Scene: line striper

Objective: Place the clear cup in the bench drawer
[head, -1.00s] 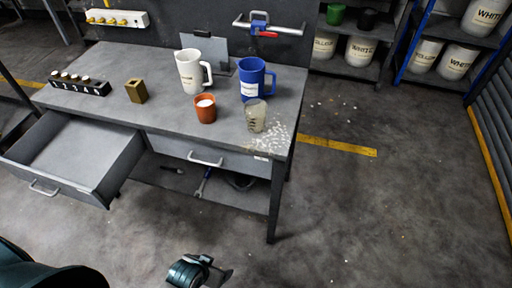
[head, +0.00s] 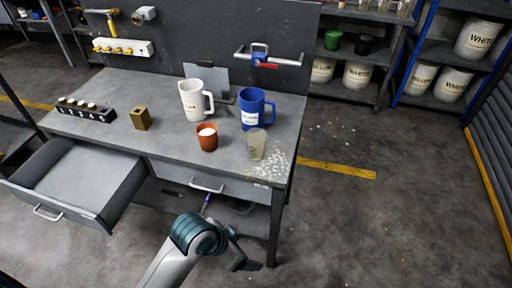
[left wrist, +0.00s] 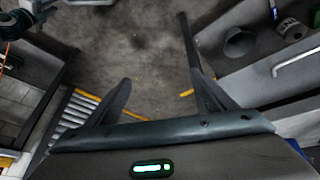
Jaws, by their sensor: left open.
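The clear cup (head: 257,144) stands upright on the bench top near its front right corner, below the blue mug. The bench drawer (head: 75,178) at the left is pulled open and looks empty. My left gripper (head: 246,262) is in front of the bench, low and below the cup, apart from it. The left wrist view shows its two fingers (left wrist: 158,88) spread with nothing between them and floor beyond.
A blue mug (head: 252,108), a white mug (head: 193,100) and an orange cup (head: 207,137) stand near the clear cup. White specks (head: 270,164) lie beside it. A second drawer (head: 215,184) is shut. A brass block (head: 140,118) and numbered rack (head: 86,110) stand at left.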

